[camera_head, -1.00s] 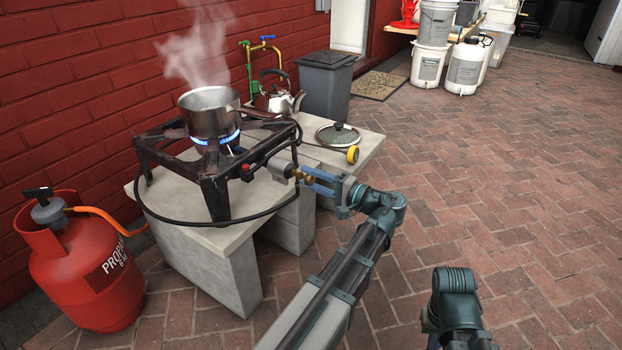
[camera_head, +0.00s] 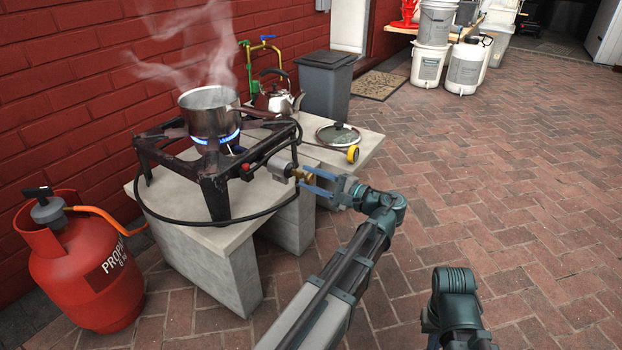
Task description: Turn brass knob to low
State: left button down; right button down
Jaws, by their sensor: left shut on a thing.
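The brass knob (camera_head: 301,175) sits at the end of the valve on the right side of the black burner stand (camera_head: 216,195). My left gripper (camera_head: 310,178) reaches it from the right, its blue fingers shut around the knob. A blue flame (camera_head: 214,139) burns under a steaming metal pot (camera_head: 210,112) on the stand. I cannot read any setting mark on the knob. My right arm shows at the lower right, but its gripper is out of view.
The burner stands on a concrete slab (camera_head: 236,240) with a black hose looping in front. A red propane cylinder (camera_head: 85,275) stands at the left. The brick paving at right is clear.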

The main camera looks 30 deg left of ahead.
pick_arm(q)
jog(key=shift+c, duration=2.3)
grip_release()
jog(key=shift+d, duration=0.1)
jog(key=s+d, duration=0.1)
jog(key=d, duration=1.2)
jog(key=shift+d, duration=0.35)
jog(key=shift+a+f, duration=0.1)
